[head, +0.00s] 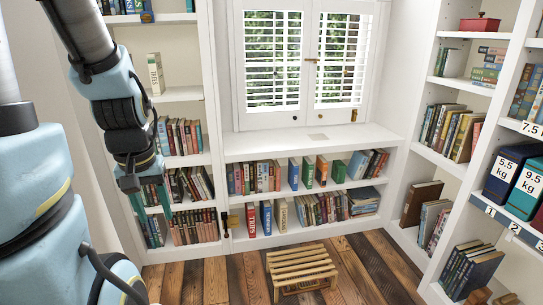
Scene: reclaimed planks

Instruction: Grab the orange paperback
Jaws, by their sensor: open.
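An orange book (321,170) stands upright on the upper shelf of the low bookcase under the window, and it looks like the orange paperback. Green books stand on either side of it, with small gaps between them. My gripper (150,203) hangs at the left, in front of the tall left bookcase, well to the left of the orange book. Its fingers are apart, and I see nothing between them. I cannot tell how far it is from the shelves behind it.
A slatted wooden stool (303,262) stands on the plank floor before the low bookcase. Red (250,220), blue (266,217) and cream (281,214) books stand on the shelf below. Shelves with books and weight boxes (512,170) line the right. Floor around the stool is clear.

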